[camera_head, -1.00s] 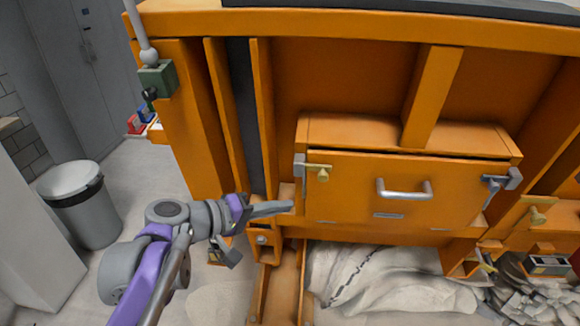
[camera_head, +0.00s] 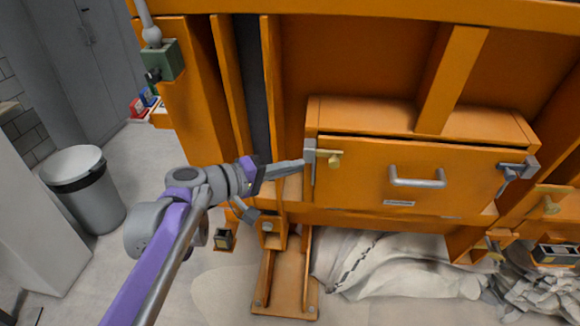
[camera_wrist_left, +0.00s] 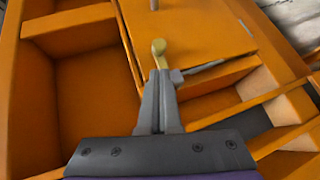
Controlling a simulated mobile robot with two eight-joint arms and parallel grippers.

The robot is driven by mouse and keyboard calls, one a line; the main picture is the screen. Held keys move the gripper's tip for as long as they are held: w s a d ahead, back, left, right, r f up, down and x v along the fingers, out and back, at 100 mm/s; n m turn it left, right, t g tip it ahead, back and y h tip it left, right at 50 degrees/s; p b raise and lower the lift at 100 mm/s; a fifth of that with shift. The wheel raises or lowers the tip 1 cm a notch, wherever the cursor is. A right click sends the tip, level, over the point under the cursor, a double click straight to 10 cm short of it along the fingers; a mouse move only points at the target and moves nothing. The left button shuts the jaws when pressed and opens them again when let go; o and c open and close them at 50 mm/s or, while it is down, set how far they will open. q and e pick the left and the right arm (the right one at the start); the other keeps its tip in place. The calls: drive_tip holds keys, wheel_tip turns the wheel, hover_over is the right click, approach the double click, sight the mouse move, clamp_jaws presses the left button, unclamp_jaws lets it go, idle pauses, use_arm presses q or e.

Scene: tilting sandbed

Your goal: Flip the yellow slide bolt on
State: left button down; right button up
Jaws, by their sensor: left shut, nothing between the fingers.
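The yellow slide bolt (camera_head: 333,159) is a small knob on a grey latch (camera_head: 310,157) at the left edge of an orange drawer front (camera_head: 420,185). My left gripper (camera_head: 302,165) is shut and empty, its fingertips at the left side of the latch. In the left wrist view the closed fingers (camera_wrist_left: 158,78) point at the yellow knob (camera_wrist_left: 158,47), which shows just beyond the tips. I cannot tell whether the fingers touch the latch. My right gripper is not in view.
A metal handle (camera_head: 417,178) sticks out of the drawer front. A second latch (camera_head: 517,168) sits at its right edge. A vertical orange post (camera_head: 455,75) rises above the drawer box. White cloth sacks (camera_head: 390,265) lie below. A grey bin (camera_head: 85,190) stands at the left.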

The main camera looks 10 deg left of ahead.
sight(333, 163)
use_arm(q)
drive_tip(key=x, duration=0.6)
drive_tip(key=shift+w+d, duration=0.25)
drive_tip(key=shift+d, duration=0.05)
drive_tip(key=shift+f, duration=0.1)
drive_tip(key=d, duration=0.3)
drive_tip(key=shift+d+p, duration=0.4)
drive_tip(key=shift+a, duration=0.1)
drive_tip(key=shift+s, duration=0.1)
